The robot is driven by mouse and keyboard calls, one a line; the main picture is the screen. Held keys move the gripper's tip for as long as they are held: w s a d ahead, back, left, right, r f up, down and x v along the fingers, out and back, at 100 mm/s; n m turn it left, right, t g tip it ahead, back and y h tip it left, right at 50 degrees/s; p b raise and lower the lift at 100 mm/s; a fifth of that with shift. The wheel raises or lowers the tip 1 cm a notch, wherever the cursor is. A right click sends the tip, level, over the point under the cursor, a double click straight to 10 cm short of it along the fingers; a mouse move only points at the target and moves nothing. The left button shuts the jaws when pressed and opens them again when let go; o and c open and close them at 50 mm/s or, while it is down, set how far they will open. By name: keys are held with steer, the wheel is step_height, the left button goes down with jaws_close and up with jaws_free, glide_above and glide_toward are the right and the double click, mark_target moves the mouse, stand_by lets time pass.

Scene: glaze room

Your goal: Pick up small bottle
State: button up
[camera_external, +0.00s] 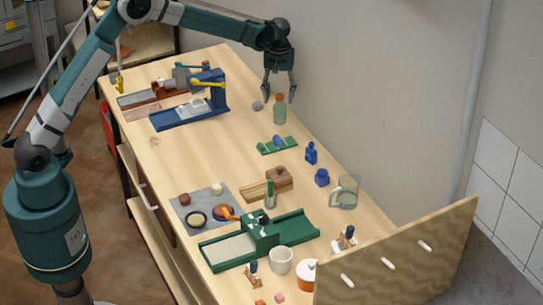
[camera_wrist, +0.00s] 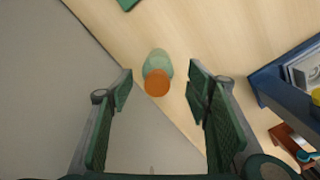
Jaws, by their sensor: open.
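A small pale green translucent bottle (camera_external: 279,112) with an orange cap stands upright near the back edge of the table by the wall. In the wrist view the bottle (camera_wrist: 158,62) shows between and slightly beyond my fingertips, cap towards me. My gripper (camera_external: 280,93) points down at the bottle, its fingertips about level with the cap in the external view. It is open, and its two green-padded fingers (camera_wrist: 160,76) are apart, with nothing held. I cannot tell how much height separates the fingertips from the cap.
A blue device (camera_external: 190,114) stands further left, and a green holder (camera_external: 277,146) lies in front. Blue bottles (camera_external: 311,153) and a glass jug (camera_external: 345,191) stand nearer the camera. The wall (camera_external: 370,90) is close behind.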

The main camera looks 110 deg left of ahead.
mark_target(280, 112)
steer(key=shift+f, duration=0.1)
steer(key=shift+f, duration=1.2)
steer(key=shift+f, duration=0.1)
steer(key=shift+w+f, duration=0.2)
steer(key=shift+f, duration=2.3)
steer(key=shift+c, duration=0.6)
steer(key=c, duration=0.9)
